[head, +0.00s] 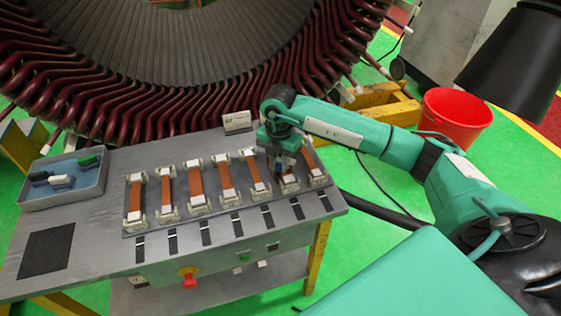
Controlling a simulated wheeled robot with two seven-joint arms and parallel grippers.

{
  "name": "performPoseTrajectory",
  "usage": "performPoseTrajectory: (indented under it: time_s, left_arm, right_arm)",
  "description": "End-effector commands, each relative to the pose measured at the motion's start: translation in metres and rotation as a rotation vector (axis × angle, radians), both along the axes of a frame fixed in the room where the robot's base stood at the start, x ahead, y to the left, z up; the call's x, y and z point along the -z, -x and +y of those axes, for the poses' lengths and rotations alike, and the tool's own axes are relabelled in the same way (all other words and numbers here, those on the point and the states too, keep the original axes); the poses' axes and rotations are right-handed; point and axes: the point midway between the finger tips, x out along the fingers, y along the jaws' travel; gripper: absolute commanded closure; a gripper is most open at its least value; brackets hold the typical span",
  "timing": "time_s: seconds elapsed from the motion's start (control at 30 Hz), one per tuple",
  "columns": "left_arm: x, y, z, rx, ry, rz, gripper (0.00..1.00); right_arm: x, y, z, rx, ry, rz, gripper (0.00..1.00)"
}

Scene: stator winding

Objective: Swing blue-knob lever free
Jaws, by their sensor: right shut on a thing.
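A grey bench (95,232) carries a row of several orange-brown bars (167,190), each seated in pale clamps at its ends. My right gripper (284,163) comes down from above onto the right part of this row, at the bar second from the right. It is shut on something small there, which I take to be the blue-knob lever. The knob and lever are mostly hidden by the gripper, so the lever's angle cannot be told. My left gripper is out of view.
The big stator with dark red coils (100,110) stands behind the bench. A tray (62,196) with small parts and a black square (47,250) are at the left. A red button (189,279) is on the bench front. A red bucket (455,120) stands at right.

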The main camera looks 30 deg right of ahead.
Motion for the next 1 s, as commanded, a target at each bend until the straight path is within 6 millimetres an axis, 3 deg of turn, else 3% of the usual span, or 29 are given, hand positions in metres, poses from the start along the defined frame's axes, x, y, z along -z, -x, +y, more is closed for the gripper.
performPoseTrajectory:
  time_s: [0.43, 0.47, 0.57, 0.87, 1.0]
  left_arm:
    - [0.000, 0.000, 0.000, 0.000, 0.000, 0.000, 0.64]
    - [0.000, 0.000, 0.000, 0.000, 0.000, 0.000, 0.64]
    - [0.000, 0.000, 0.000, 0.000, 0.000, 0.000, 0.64]
    - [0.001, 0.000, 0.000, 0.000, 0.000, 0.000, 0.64]
    - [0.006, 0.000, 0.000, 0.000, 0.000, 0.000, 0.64]
  right_arm:
    - [-0.001, 0.000, 0.000, 0.010, 0.000, 0.000, 1.00]
    - [-0.001, 0.000, 0.000, 0.010, 0.000, 0.000, 0.75]
    - [-0.001, 0.000, 0.000, 0.010, 0.000, 0.000, 0.57]
    - [-0.001, 0.000, 0.000, 0.009, 0.000, 0.000, 0.57]
    - [-0.013, -0.001, 0.000, 0.008, -0.001, -0.004, 0.57]
